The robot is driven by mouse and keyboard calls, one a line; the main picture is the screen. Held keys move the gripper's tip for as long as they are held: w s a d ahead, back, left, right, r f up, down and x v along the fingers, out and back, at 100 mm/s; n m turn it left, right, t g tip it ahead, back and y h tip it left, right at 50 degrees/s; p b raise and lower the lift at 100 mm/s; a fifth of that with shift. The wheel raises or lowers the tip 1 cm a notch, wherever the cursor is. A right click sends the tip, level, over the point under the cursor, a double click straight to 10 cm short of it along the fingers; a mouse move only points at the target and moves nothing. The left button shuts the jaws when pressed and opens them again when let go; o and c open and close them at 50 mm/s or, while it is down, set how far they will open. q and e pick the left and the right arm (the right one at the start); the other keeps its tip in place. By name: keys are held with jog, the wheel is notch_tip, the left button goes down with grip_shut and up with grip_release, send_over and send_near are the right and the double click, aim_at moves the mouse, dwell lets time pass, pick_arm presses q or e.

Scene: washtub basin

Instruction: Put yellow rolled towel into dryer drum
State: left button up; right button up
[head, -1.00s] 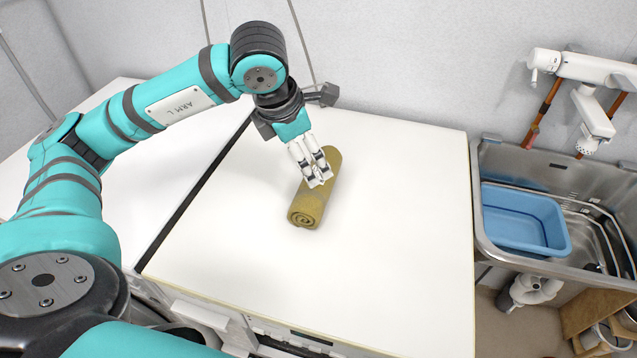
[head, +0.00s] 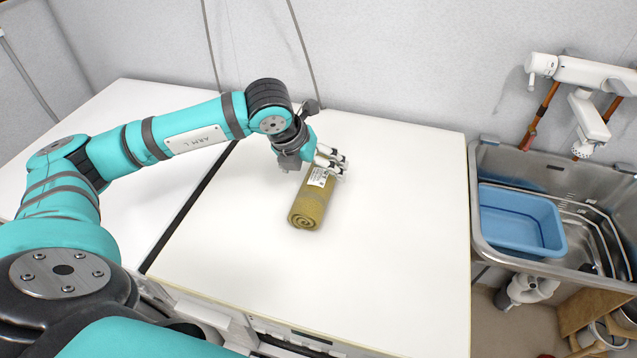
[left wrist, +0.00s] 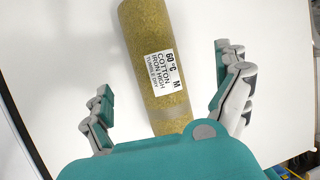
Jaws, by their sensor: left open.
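The yellow rolled towel (head: 308,207) lies on its side on a white machine top (head: 400,200), its spiral end facing me. Its white label shows large in the left wrist view, where the towel (left wrist: 150,50) lies between the spread fingers. My left gripper (head: 335,162) is open at the towel's far end and hides part of it. The left wrist view shows the left gripper (left wrist: 165,95) with one finger on each side of the towel, a gap on both sides. No dryer drum is visible. My right gripper is not in view.
A steel sink (head: 485,250) with a blue basin (head: 525,220) stands at the right, under a white tap (head: 580,70). A dark gap (head: 190,205) separates the machine top from another white top at the left. The top around the towel is clear.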

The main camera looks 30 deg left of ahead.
aim_at(321, 169)
pick_arm(q)
jog(key=shift+w+d+f, duration=0.1)
jog(key=shift+w+f, duration=0.2)
jog(key=shift+f, duration=0.35)
jog(key=p+x, duration=0.2)
jog(key=x, duration=0.2)
jog(key=shift+w, duration=0.1)
jog(key=shift+w+f, duration=0.25)
jog(key=shift+f, duration=0.35)
jog(key=c, duration=1.5)
jog(key=shift+r, duration=0.1)
jog(key=shift+r+b, duration=0.35)
jog(key=shift+r, duration=0.15)
notch_tip(321, 169, up, 2)
jog(key=shift+r+b, duration=0.1)
jog(key=shift+b, duration=0.3)
jog(key=s+d+b, duration=0.1)
jog(key=s+d, duration=0.1)
jog(key=s, duration=0.2)
jog(key=s+d+r+b, duration=0.1)
jog(key=s+d, duration=0.1)
jog(key=s, duration=0.3)
jog(key=s+d+b, duration=0.2)
jog(key=s+d, duration=0.1)
jog(key=s, duration=0.2)
jog(key=shift+d+r, duration=0.15)
jog(key=shift+r, duration=0.15)
